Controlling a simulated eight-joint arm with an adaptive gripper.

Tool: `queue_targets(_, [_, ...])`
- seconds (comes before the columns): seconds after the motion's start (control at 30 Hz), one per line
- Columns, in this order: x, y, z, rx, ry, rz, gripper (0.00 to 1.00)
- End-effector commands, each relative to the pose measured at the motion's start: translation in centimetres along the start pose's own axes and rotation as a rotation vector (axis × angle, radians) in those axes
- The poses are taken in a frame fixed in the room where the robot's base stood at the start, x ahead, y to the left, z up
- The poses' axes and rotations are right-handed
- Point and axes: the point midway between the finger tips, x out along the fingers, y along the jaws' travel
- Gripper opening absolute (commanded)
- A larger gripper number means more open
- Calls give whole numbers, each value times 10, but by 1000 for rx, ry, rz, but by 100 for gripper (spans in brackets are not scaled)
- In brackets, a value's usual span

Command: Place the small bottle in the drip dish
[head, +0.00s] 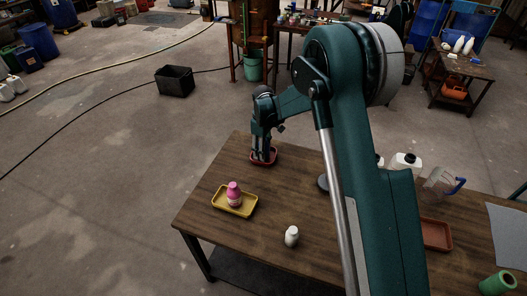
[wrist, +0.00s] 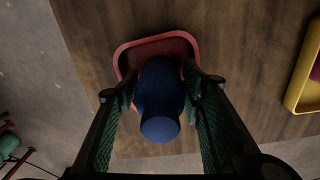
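A dark blue bottle (wrist: 160,100) sits between the fingers of my gripper (wrist: 160,88) in the wrist view, its rounded top toward the camera. The fingers lie close along both sides of it and look shut on it. A red dish (wrist: 126,60) is directly beneath; whether the bottle's base touches its floor is hidden. In the head view my gripper (head: 263,146) points down over this red dish (head: 274,158) at the table's far left corner, and the bottle is hard to make out there.
A pink bottle (head: 234,195) stands in a yellow tray (head: 221,207) nearer on the wooden table (head: 265,215). A small white bottle (head: 291,236) stands near the front edge. White bottles (head: 405,163), a reddish-brown tray (head: 437,234) and a green cylinder (head: 497,284) are to the right.

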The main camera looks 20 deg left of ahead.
Motion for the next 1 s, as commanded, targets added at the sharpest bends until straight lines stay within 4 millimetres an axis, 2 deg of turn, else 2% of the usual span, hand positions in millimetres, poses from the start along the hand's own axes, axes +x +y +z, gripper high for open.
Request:
queue_targets(0.27, [-33,0,0,0,0,0,39])
queue_targets(0.7, [-100,0,0,0,0,0,39])
queue_targets(1.0, [-118,0,0,0,0,0,39])
